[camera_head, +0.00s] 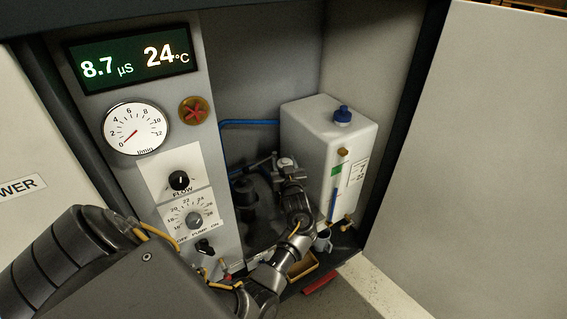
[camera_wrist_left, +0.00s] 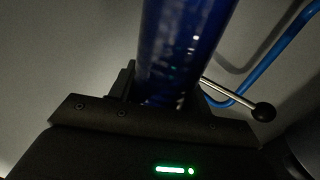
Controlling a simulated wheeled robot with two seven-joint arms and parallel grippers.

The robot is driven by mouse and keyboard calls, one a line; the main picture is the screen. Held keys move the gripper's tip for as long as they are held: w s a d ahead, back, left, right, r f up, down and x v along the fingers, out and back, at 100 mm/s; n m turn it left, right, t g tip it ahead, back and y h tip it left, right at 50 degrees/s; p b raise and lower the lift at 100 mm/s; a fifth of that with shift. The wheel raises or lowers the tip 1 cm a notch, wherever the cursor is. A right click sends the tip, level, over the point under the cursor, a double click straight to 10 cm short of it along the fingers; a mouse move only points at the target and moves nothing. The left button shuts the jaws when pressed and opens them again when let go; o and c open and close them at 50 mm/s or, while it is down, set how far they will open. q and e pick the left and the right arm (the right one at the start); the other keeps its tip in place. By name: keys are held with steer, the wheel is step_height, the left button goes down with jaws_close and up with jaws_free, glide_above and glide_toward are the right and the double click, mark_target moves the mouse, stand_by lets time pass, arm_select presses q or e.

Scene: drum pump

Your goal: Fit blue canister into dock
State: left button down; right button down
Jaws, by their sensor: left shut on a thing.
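The blue canister (camera_wrist_left: 185,50) stands in the jaws in the left wrist view. It is a shiny, translucent blue cylinder running up out of the picture. My left gripper (camera_wrist_left: 165,100) is shut on it. In the head view my left arm reaches from the lower left into the open cabinet, and my left gripper (camera_head: 290,174) is in front of the white tank. The canister cannot be made out in the head view. I cannot pick out the dock in either view; the arm hides part of the cabinet's lower inside. My right gripper is not in view.
A white tank (camera_head: 318,135) with a blue cap stands right of the gripper. A blue hose (camera_head: 250,122) runs along the back wall. A lever with a black ball (camera_wrist_left: 262,112) is close beside the canister. The control panel (camera_head: 165,160) stands left; an open door (camera_head: 470,150) bounds the right.

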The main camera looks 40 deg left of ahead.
arm_select(q)
steer(key=shift+s+d+f+p, duration=0.15)
steer(key=shift+f, duration=0.5)
steer(key=shift+s+d+f+p, duration=0.1)
steer(key=shift+s+f+p, duration=0.05)
steer(key=shift+f, duration=0.5)
steer(key=c, duration=0.9)
jaws_free()
steer(key=shift+w+f, duration=0.1)
steer(key=shift+c, duration=0.2)
steer(key=shift+o, duration=1.2)
steer(key=shift+w+a+f, duration=0.15)
steer(key=shift+w+f, duration=0.1)
steer(key=shift+o, duration=0.6)
steer(key=shift+a, duration=0.1)
steer(key=shift+r, duration=0.35)
